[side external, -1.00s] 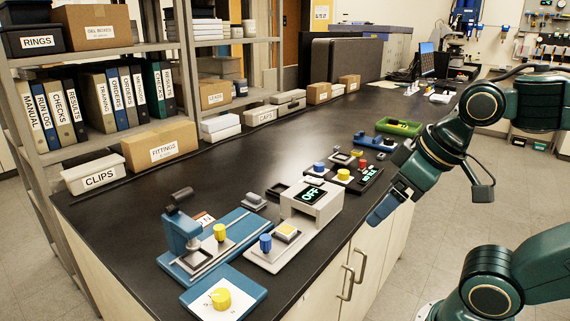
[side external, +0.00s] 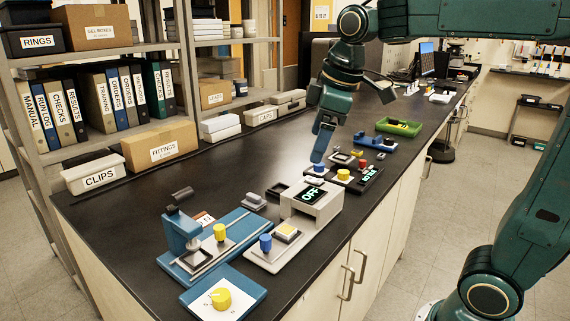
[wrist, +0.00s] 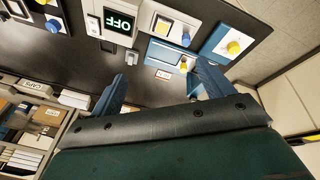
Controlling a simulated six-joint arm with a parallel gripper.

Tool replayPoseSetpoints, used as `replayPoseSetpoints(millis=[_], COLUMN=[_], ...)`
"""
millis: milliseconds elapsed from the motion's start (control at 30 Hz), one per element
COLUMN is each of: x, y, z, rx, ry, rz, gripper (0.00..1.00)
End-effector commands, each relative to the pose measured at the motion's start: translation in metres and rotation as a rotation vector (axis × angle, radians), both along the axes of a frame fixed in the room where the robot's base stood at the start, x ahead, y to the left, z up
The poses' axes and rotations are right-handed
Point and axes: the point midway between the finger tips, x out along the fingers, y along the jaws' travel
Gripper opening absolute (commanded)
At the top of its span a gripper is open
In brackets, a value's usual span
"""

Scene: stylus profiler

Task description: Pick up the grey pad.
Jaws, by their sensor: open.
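A small grey block (side external: 255,199), which looks like the grey pad, lies on the black bench behind the white unit with the OFF display (side external: 318,197). It also shows in the wrist view (wrist: 132,57), ahead of and between the fingers. My gripper (side external: 318,158) points down above the bench, farther along it than the block, near the dark control panel (side external: 352,180). In the wrist view my gripper (wrist: 160,85) has its two blue fingers wide apart with nothing between them. The block is clear of the fingers.
A blue slide fixture (side external: 215,243) and a blue tray with a yellow knob (side external: 237,297) stand at the near end. A green tray (side external: 398,127) is farther back. A CLIPS bin (side external: 95,175) and FITTINGS box (side external: 158,146) line the shelf side. Bare bench lies left of the devices.

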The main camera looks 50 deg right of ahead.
Motion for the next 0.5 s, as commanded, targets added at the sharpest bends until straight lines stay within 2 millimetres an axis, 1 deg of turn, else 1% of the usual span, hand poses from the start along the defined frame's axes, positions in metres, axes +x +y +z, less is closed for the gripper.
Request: replayPoseSetpoints(millis=[33,233,500], x=[0.014,0.06,0.122], y=[-0.003,-0.012,-0.027], z=[0.0,0.0,-0.014], rx=[-0.011,-0.055,-0.1], ry=[0.016,0.068,0.136], rz=[0.033,0.182,0.387], gripper=[0.8,0.8,0.8])
